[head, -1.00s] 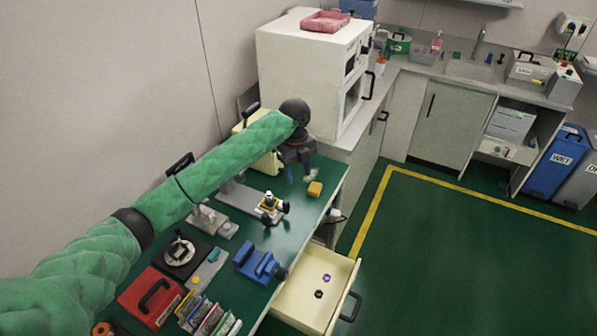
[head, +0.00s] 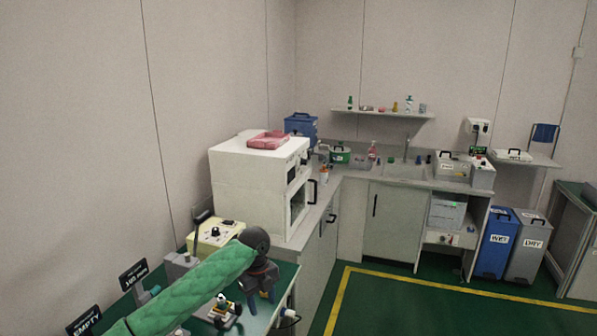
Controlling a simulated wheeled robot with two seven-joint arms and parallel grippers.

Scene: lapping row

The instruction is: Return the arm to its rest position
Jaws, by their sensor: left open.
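My left arm comes in from the lower left in a green quilted sleeve and reaches out over the green-topped bench (head: 284,274). My left gripper (head: 262,298) hangs from the dark wrist joint at the arm's end, pointing down near the bench's right edge. It is open, and I see nothing held in it. A small machine with a yellow and black part (head: 222,310) stands on the bench just left of the gripper. My right arm and gripper are out of view.
A cream box with a knob (head: 216,234) stands behind my wrist. A white oven (head: 255,185) with a pink tray (head: 268,140) on top stands beyond the bench. Blue WET (head: 494,245) and grey DRY bins (head: 528,247) stand at right. The green floor inside the yellow line is clear.

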